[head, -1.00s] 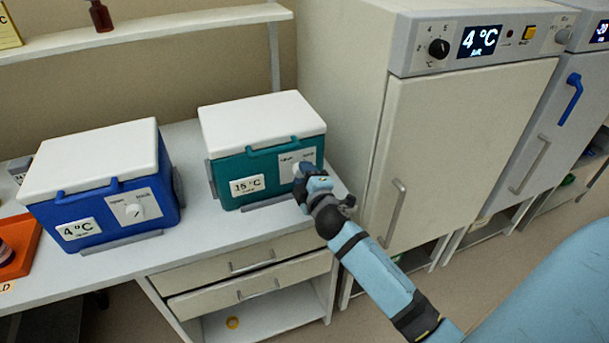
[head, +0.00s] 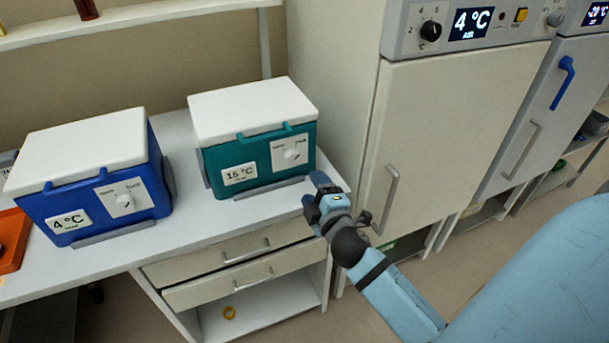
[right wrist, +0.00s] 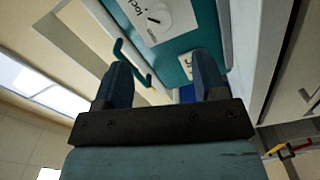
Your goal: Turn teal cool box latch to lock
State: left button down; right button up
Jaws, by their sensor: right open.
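The teal cool box (head: 262,158) with a white lid stands on the bench and carries a 15 °C label. Its latch is a round white knob (head: 291,154) on a pale plate at the right of its front. In the right wrist view the knob (right wrist: 155,20) shows at the top, ahead of the fingers. My right gripper (head: 318,180) is open and empty, to the lower right of the knob and apart from it. My left gripper is not in view.
A blue cool box (head: 95,195) with a 4 °C label stands to the left. An orange tray (head: 12,240) lies at the far left. A tall 4 °C cabinet (head: 450,130) stands close on the right. Drawers (head: 235,265) sit below the bench.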

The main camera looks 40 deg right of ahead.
jog(key=shift+v, duration=1.7)
jog(key=s+a+f+m+g+y, duration=0.3)
jog(key=s+a+f+m+y, duration=0.25)
jog(key=f, duration=0.45)
jog(key=s+a+f+m+g+y, duration=0.2)
jog(key=s+a+f+m+g, duration=0.2)
jog(key=s+a+f, duration=0.45)
notch_tip(320, 180, up, 9)
jog(key=w+p, duration=0.1)
jog(key=p, duration=1.1)
jog(key=shift+p, duration=0.3)
